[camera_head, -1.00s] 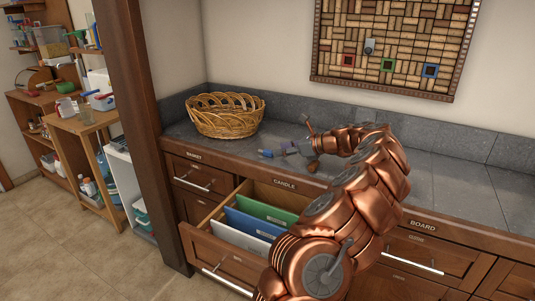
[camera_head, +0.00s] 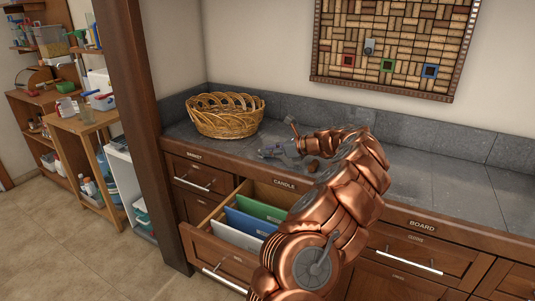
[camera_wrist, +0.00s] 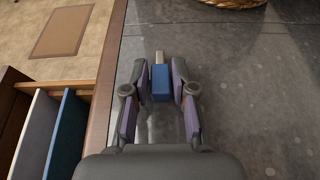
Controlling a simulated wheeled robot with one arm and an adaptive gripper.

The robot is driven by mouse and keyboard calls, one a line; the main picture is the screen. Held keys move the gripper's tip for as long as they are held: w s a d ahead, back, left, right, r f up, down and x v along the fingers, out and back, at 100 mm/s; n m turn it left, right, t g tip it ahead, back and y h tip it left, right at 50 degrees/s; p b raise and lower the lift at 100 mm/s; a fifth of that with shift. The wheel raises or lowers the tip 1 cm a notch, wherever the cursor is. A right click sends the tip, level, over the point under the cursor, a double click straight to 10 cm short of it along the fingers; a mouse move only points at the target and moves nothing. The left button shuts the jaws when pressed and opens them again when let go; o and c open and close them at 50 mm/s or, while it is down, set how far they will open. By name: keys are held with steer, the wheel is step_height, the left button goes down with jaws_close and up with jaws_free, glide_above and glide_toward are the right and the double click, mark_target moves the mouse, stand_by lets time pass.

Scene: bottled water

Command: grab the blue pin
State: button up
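The blue pin (camera_wrist: 161,86) is a small blue block with a pale narrow end pointing away from me. It shows on or just above the grey counter in the wrist view. My gripper (camera_wrist: 160,72) has one finger on each side of it, close to its sides, with what looks like a narrow gap at the left. I see no clear grip on it. In the head view my gripper (camera_head: 268,151) is low over the counter, left of my arm, and hides the pin.
A wicker basket (camera_head: 226,116) stands at the back left of the counter (camera_head: 440,180). An open drawer (camera_head: 233,263) with white, blue and green dividers juts out below. A cork board (camera_head: 393,46) with red, green and blue squares hangs on the wall. The counter's right side is clear.

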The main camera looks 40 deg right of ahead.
jaws_close()
steer(key=shift+r, duration=0.1)
steer(key=shift+r, duration=1.75)
steer(key=s+a+r+b, duration=0.1)
steer(key=s+a, duration=0.8)
steer(key=a, duration=0.3)
steer(key=shift+s+a+r+b, duration=0.15)
steer(key=shift+s+a+b, duration=0.15)
steer(key=shift+a, duration=0.05)
